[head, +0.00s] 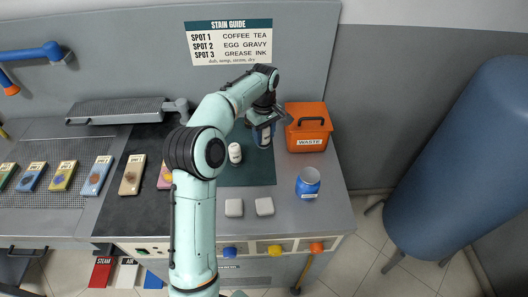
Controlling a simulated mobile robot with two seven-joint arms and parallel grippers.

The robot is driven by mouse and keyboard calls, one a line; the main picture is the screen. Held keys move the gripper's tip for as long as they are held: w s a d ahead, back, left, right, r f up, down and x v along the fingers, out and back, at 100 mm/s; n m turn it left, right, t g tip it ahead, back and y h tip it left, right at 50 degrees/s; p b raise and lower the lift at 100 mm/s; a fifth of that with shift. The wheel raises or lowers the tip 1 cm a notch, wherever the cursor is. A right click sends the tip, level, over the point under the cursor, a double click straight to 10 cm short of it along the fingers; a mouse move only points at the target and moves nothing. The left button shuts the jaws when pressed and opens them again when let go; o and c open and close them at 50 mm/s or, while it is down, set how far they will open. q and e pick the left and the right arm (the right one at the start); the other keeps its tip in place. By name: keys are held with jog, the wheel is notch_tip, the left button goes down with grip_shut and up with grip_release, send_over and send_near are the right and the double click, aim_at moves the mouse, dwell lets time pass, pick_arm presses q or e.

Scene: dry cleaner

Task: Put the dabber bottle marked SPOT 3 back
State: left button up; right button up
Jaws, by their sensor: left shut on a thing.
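My left gripper (264,124) is shut on a small pale bottle (266,135) over the back right of the dark green mat (262,170). The gripper hides much of the bottle, and its marking is too small to read. A white bottle (235,152) stands on the mat to the left of the gripper; its marking cannot be read either. The stain guide sign (230,43) on the back panel lists SPOT 1, SPOT 2 and SPOT 3, with SPOT 3 for grease and ink. My right gripper is not in view.
An orange WASTE bin (307,128) stands just right of the gripper. A blue jar (308,185) stands near the right edge. Two pale pads (234,208) lie at the front. Stained swatches (97,175) line the left. A large blue tank (460,160) stands beyond the bench.

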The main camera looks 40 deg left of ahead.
aim_at(264, 141)
pick_arm(q)
notch_tip(264, 141, down, 3)
jog(key=shift+s+f, duration=0.15)
jog(key=shift+f, duration=0.05)
notch_tip(264, 141, down, 6)
jog(key=shift+r+b, duration=0.25)
jog(key=shift+b, duration=0.25)
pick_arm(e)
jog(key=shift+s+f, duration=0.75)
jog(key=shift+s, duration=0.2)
pick_arm(q)
jog(key=shift+f, duration=0.1)
jog(key=o, duration=1.1)
jog(key=shift+c, duration=0.2)
